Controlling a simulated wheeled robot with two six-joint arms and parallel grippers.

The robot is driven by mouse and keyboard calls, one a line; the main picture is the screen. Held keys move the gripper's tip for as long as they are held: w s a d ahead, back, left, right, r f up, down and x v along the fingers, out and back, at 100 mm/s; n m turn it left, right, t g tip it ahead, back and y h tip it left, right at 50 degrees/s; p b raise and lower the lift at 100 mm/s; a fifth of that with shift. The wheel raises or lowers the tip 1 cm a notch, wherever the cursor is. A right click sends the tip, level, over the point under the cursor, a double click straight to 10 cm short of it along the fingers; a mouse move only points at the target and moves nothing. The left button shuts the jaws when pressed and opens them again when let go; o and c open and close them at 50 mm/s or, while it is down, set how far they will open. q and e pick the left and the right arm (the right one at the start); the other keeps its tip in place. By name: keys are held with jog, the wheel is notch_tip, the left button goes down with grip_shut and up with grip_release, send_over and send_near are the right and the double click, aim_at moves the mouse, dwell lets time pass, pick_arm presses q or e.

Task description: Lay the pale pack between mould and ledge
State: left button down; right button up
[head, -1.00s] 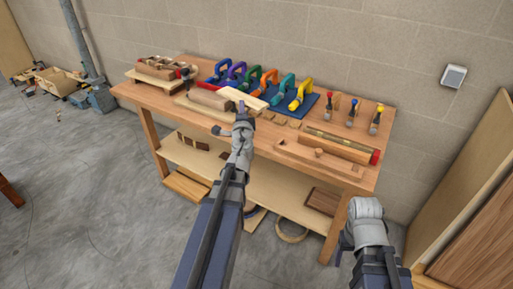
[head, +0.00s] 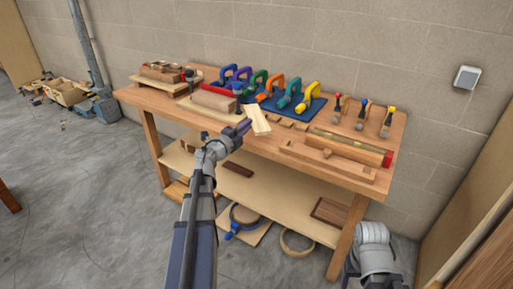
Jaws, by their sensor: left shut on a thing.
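The pale pack (head: 257,120) is a light, flat wooden strip stack. My left gripper (head: 245,126) is shut on its left side and holds it, turned, over the front middle of the bench. How far it is above the top is hard to tell. The mould looks to be the brown block (head: 214,99), left of the pack on a pale base board (head: 197,109). A dark upright (head: 237,90) stands at its right end. I cannot clearly make out the ledge. My right arm is at the lower right, with its gripper not visible.
Several coloured clamps (head: 272,89) stand on a blue mat behind the pack. A long wooden roller-like bar (head: 350,148) and chisels (head: 362,115) lie to the right. Small wood blocks (head: 285,122) lie nearby. The workbench (head: 250,148) has a bare front strip.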

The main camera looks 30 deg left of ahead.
pick_arm(q)
notch_tip(320, 180, down, 10)
jog(key=b, duration=1)
jog(key=shift+f, duration=0.15)
jog(key=c, duration=1.3)
grip_release()
jog(key=shift+c, duration=0.2)
jog(key=o, duration=0.4)
jog(key=shift+o, duration=0.2)
